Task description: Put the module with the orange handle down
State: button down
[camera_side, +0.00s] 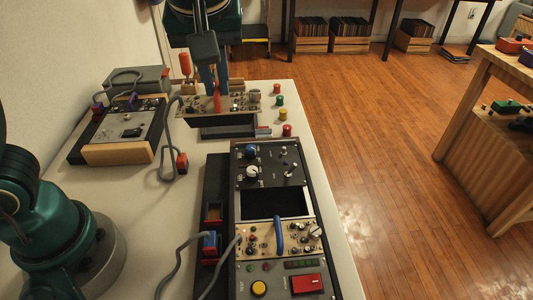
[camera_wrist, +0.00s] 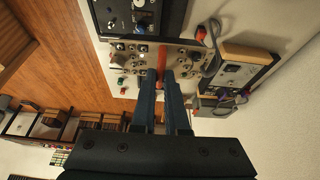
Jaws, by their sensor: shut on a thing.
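My gripper (camera_side: 215,88) is shut on the upright orange handle (camera_side: 217,103) of a module with a beige panel (camera_side: 240,102), at the far end of the white table. In the wrist view the gripper (camera_wrist: 161,77) has its two fingers on either side of the orange handle (camera_wrist: 161,58), with the beige panel (camera_wrist: 186,58) beyond. The panel carries several knobs and sockets. A dark open tray (camera_side: 228,132) shows just below and in front of the module. I cannot tell whether the module touches it or hangs above it.
A long dark rack (camera_side: 240,165) with an empty bay (camera_side: 272,204) and a blue-handled module (camera_side: 279,236) stands nearer. A cabled instrument (camera_side: 122,127) lies left. Several coloured caps (camera_side: 282,114) stand right of the tray. Loose cables cross the table (camera_side: 190,190).

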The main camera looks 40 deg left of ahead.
dwell(0.4)
jog(key=shift+w+d+m, duration=0.25)
jog(key=shift+m, duration=0.35)
jog(key=w, duration=0.1)
jog(key=w+a+m, duration=0.1)
jog(key=w+m+h, duration=0.1)
jog(key=shift+w+a+f+t, duration=0.15)
jog(key=shift+w+f+t, duration=0.1)
jog(key=shift+f+t, duration=0.15)
jog(key=w+a+f+n, duration=0.1)
jog(key=a+f+n, duration=0.1)
jog(key=a, duration=0.9)
jog(key=w+a+f+n, duration=0.1)
jog(key=a+f, duration=0.1)
jog(key=a, duration=0.9)
jog(key=shift+g+y, duration=0.4)
jog(key=shift+w+d+f, duration=1.25)
jog(key=shift+d+f, duration=0.2)
jog(key=shift+f, duration=0.4)
jog(key=shift+w+d+f, duration=1.3)
jog(key=shift+d+f, duration=0.2)
jog(key=shift+f, duration=0.3)
jog(key=shift+w+d+f, duration=1.25)
jog(key=shift+d+f, duration=0.2)
jog(key=shift+f, duration=0.4)
jog(key=shift+f, duration=0.15)
